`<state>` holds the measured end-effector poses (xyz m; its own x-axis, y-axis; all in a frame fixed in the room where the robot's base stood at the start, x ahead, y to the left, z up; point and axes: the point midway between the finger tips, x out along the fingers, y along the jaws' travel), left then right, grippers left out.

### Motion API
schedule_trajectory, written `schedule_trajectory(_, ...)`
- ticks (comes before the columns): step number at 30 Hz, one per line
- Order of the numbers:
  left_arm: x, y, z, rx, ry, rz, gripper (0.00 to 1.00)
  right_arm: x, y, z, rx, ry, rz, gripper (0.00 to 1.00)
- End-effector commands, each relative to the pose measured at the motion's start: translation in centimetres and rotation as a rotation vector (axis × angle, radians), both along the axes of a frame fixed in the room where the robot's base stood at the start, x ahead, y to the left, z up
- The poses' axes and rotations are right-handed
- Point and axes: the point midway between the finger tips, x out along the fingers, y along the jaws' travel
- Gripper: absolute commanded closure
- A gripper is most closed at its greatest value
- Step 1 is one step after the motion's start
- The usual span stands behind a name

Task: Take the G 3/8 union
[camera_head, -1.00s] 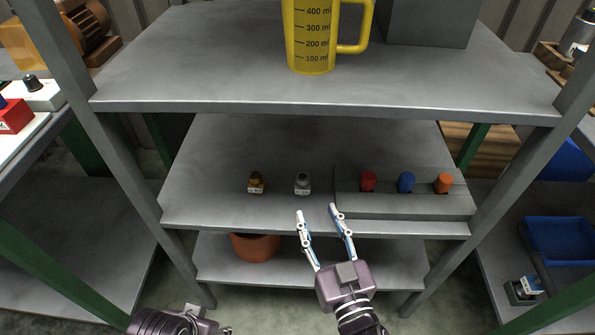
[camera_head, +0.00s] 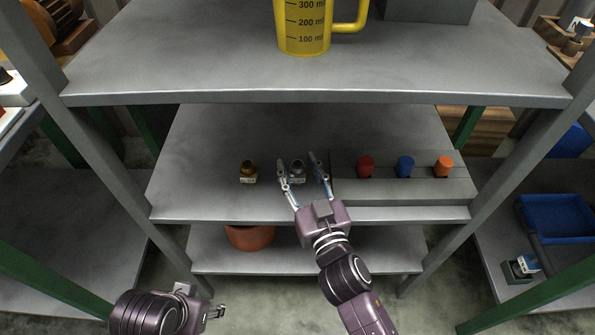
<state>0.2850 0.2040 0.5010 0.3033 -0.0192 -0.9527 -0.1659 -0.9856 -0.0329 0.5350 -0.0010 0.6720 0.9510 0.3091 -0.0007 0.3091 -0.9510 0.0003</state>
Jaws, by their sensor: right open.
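Two small fittings stand on the middle shelf: a brass one (camera_head: 248,171) and a silver-grey one (camera_head: 298,172), each with a small label. The labels are too small to read, so I cannot tell which is the G 3/8 union. My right gripper (camera_head: 297,164) is open, its fingers pointing toward the back of the shelf. In the picture its fingers lie either side of the silver-grey fitting; I cannot tell whether they touch it. My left gripper (camera_head: 216,312) is low at the bottom, away from the shelf; its jaw state is unclear.
A grey block (camera_head: 400,185) with red, blue and orange caps stands just right of the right gripper. A terracotta pot (camera_head: 250,238) is below. The middle shelf's left part is clear.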

Motion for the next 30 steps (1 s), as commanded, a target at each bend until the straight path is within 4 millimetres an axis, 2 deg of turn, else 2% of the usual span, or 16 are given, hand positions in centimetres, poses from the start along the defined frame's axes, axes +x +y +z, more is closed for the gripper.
schedule_trajectory(9,-0.08,0.03,0.13,0.0,0.0,0.0,0.6,0.6,0.26,0.02,0.001,0.0,0.001,0.59)
schedule_trajectory(21,-0.11,0.04,0.12,0.0,0.002,0.001,0.6,0.59,0.23,0.01,0.001,0.0,0.001,1.0)
schedule_trajectory(30,-0.11,0.04,0.15,0.0,0.002,0.0,0.6,0.59,0.25,0.16,0.002,-0.002,0.001,1.0)
